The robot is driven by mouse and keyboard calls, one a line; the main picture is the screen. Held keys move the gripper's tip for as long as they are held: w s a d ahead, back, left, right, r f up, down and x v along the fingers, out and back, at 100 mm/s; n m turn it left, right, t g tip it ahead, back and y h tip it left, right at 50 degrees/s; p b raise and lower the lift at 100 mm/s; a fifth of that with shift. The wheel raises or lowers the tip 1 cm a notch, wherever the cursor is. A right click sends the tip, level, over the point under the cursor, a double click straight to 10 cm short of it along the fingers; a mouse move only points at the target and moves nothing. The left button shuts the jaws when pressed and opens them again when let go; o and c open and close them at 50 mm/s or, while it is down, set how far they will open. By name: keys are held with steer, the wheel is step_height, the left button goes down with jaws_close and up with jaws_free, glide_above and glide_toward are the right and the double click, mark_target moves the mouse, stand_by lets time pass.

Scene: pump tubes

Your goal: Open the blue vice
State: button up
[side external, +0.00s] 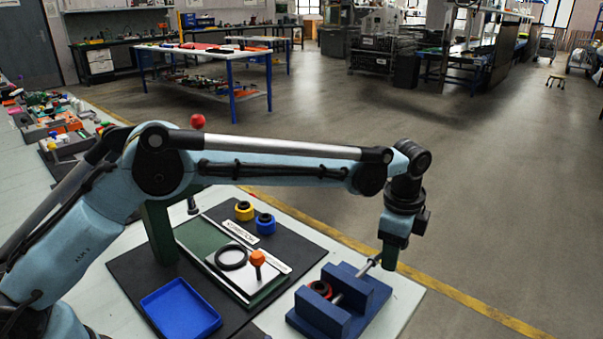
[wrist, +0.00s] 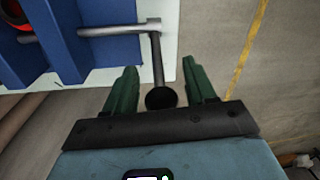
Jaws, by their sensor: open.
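The blue vice (side external: 357,288) stands at the front right corner of the table, and part of it shows at the upper left of the wrist view (wrist: 75,45). A red round part with a dark middle (side external: 320,287) sits between its jaws. A grey screw (wrist: 112,30) runs out of the vice to a crank handle (wrist: 158,62) with a black knob (wrist: 161,98). My gripper (wrist: 163,88) is open, its two green fingers either side of the knob and handle with gaps on both sides. In the side view my gripper (side external: 389,257) is at the handle's end, beside the vice.
A blue tray (side external: 181,308), a yellow part (side external: 244,211), a blue round part (side external: 265,224), a black ring (side external: 231,257) and an orange-topped peg (side external: 257,259) are left of the vice. A dark green post (side external: 160,232) rises behind the tray. Open floor lies beyond the table's right edge.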

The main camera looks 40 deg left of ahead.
steer(key=shift+w+f, duration=0.1)
steer(key=shift+f, duration=0.6)
jaws_close()
